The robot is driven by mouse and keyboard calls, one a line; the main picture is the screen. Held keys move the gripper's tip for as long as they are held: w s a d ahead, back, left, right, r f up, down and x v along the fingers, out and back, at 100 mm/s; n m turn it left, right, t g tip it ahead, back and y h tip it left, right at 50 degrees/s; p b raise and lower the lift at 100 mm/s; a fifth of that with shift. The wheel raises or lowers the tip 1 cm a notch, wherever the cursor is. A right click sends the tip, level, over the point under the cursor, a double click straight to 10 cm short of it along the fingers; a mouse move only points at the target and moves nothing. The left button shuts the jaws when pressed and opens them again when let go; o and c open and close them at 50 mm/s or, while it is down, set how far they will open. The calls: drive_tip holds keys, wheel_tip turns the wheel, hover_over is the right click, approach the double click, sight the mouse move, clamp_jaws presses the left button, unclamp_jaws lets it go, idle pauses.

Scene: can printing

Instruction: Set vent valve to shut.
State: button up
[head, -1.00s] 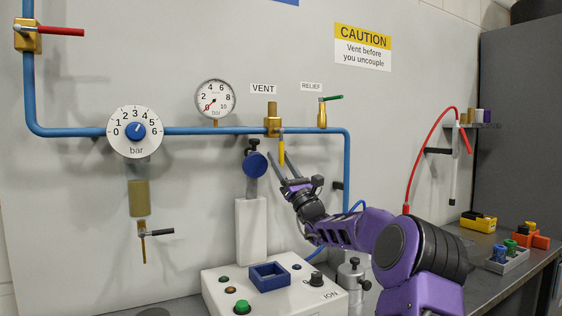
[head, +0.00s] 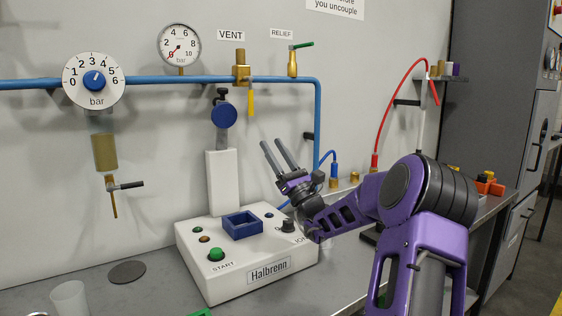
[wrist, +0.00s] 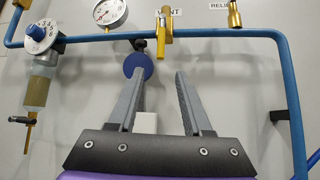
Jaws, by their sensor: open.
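The vent valve (head: 242,68) is a brass fitting on the blue pipe under the VENT label (head: 231,35). Its yellow lever (head: 251,103) hangs straight down, across the pipe. In the wrist view the yellow lever (wrist: 161,36) shows at the top, beyond my fingertips. My gripper (head: 275,146) is open and empty, below and to the right of the lever and apart from it. In the wrist view its two grey fingers (wrist: 160,75) stand apart with nothing between them held.
A relief valve (head: 292,63) with a green lever is right of the vent. A pressure gauge (head: 180,45) and a bar dial (head: 94,80) are to the left. A blue round pad (head: 224,115) on its stand rises behind the white Halbrenn machine (head: 249,275), near my gripper.

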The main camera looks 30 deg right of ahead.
drive_tip(key=v, duration=0.3)
drive_tip(key=shift+s+f, duration=0.2)
drive_tip(key=shift+f, duration=0.05)
